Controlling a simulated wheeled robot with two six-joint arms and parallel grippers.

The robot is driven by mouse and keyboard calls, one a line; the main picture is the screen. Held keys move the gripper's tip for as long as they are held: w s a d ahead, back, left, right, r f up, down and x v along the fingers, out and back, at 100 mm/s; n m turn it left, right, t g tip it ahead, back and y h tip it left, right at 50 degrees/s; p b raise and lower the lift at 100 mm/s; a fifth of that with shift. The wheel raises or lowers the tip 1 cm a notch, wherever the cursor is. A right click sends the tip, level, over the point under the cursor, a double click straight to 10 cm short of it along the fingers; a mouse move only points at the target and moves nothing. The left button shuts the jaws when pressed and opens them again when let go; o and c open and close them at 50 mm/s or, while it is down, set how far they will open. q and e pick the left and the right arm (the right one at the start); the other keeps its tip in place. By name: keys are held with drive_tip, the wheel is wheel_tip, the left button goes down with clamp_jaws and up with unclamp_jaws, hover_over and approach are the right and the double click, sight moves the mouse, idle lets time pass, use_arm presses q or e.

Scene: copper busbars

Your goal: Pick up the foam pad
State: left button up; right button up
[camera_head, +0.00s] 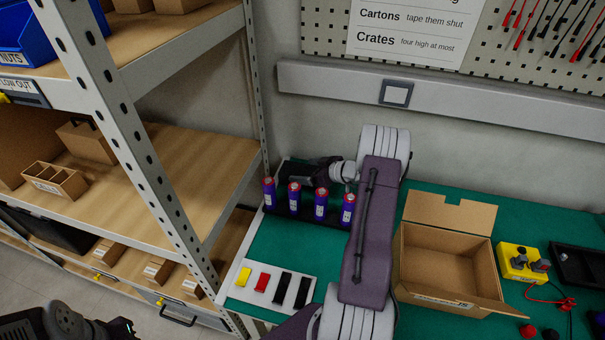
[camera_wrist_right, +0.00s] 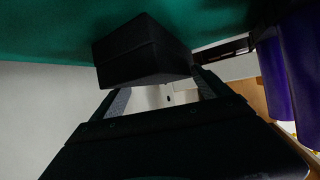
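A black block, which I take to be the foam pad (camera_wrist_right: 140,52), stands on the green mat in the right wrist view. It lies just ahead of my right gripper (camera_wrist_right: 162,82), whose fingers are apart with the block at their tips. I cannot tell whether they touch it. In the head view my right gripper (camera_head: 305,175) reaches in low behind the row of blue and red cells; the pad is hard to make out among dark shapes there. My left gripper (camera_head: 122,328) is at the lower left edge, only partly visible.
Several purple-blue cells (camera_head: 320,204) stand in a black holder close in front of my right gripper. A white plate (camera_head: 268,284) with coloured pads lies nearer. An open carton (camera_head: 445,255) and a yellow box (camera_head: 520,262) are to the right. A shelf rack (camera_head: 150,170) stands left.

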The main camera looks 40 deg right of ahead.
sight(306, 172)
drive_tip(key=shift+c, duration=0.2)
wheel_tip(306, 172, up, 3)
drive_tip(key=shift+f, duration=0.15)
drive_tip(key=c, duration=0.7)
wheel_tip(306, 172, up, 7)
drive_tip(key=shift+r, duration=0.15)
drive_tip(key=shift+c, duration=0.3)
